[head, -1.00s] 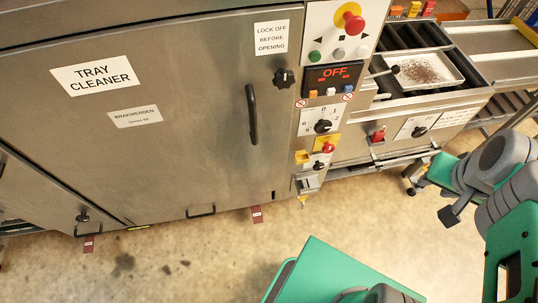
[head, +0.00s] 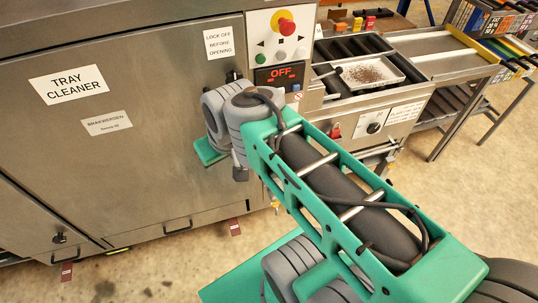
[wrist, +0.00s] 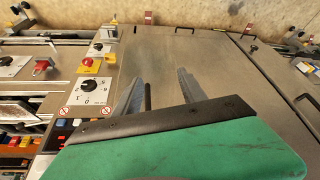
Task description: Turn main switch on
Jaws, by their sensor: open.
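The control panel of the tray cleaner shows a red knob on a yellow plate (wrist: 91,66), which looks like the main switch, in the wrist view left of my gripper. Beside it are a dial with a black knob (wrist: 90,88) and another black knob (wrist: 97,48). My gripper (wrist: 160,76) is open and empty in front of the steel door, its fingers apart from the switch. The door's black handle (wrist: 148,96) shows between the fingers, partly hidden. In the head view my arm covers these knobs. The red display (head: 280,75) reads OFF.
A red emergency button on yellow (head: 287,26) tops the panel. A tray with brown crumbs (head: 398,66) stands to the right. A red switch (head: 334,130) and a dial (head: 374,123) are on the right-hand front.

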